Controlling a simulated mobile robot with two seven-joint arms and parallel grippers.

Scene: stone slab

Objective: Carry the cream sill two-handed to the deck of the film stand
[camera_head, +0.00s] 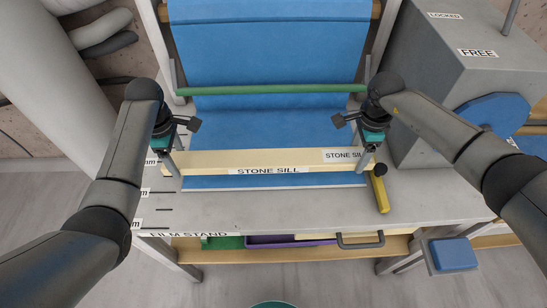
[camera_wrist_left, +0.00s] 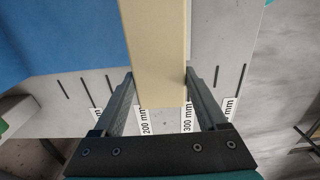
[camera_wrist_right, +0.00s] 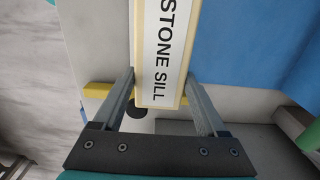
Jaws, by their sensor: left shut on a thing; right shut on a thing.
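The cream sill (camera_head: 215,160), a long bar labelled STONE SILL, lies across the picture over the grey deck (camera_head: 200,212) of the film stand and the blue film on it. I cannot tell whether it touches the deck. My left gripper (camera_head: 170,158) is shut on its left end, which also shows between the fingers in the left wrist view (camera_wrist_left: 160,50). My right gripper (camera_head: 372,155) is shut on its right end, where the right wrist view shows the label (camera_wrist_right: 165,50). The sill looks roughly level and hides a strip of film.
Blue film (camera_head: 270,45) hangs behind, with a green bar (camera_head: 270,90) across it. A yellow-handled tool (camera_head: 380,192) lies on the deck near the right end. A grey machine (camera_head: 455,75) with a blue disc stands at right. The deck's front left is clear.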

